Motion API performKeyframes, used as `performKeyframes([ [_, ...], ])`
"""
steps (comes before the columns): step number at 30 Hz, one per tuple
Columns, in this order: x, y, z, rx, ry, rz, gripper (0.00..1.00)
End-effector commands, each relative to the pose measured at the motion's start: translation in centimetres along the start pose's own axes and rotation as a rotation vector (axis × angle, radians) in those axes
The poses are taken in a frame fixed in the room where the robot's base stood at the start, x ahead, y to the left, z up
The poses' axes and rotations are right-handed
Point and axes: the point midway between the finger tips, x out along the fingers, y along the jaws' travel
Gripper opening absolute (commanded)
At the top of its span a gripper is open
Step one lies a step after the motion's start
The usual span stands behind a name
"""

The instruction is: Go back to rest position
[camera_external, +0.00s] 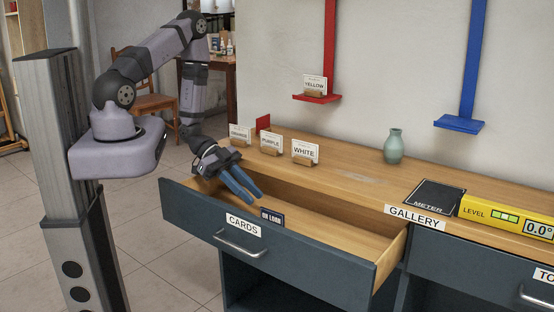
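My gripper (240,184) is at the end of my arm, over the left part of the open drawer (330,238) labelled CARDS. Its two blue fingers point down and to the right. They look slightly apart, and I see nothing between them. A dark blue card (272,216) with white lettering stands in the drawer, to the right of and below the fingertips. The gripper looks apart from the card.
On the wooden counter stand card holders reading ORANGE (240,133), PURPLE (271,144) and WHITE (304,154), and a green vase (394,147). A red shelf (317,98) holds a YELLOW card (315,85). A blue shelf (459,124) is empty. A yellow level (506,215) lies right of the black METER pad (436,197).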

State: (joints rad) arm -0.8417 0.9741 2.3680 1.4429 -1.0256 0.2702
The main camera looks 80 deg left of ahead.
Motion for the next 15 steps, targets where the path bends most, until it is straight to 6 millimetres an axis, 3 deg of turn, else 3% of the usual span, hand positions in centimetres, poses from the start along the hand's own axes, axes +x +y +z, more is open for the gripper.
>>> performKeyframes([
  [1, -1.2, 0.1, -1.4, 0.006, -0.046, 0.0, 0.23],
  [5, -2.9, -0.2, -1.5, 0.021, -0.226, -0.013, 0.23],
  [10, -4.6, -2.5, 0.7, -0.008, -0.544, -0.094, 0.23],
  [15, -6.2, -3.8, 0.9, -0.109, -0.745, -0.216, 0.23],
])
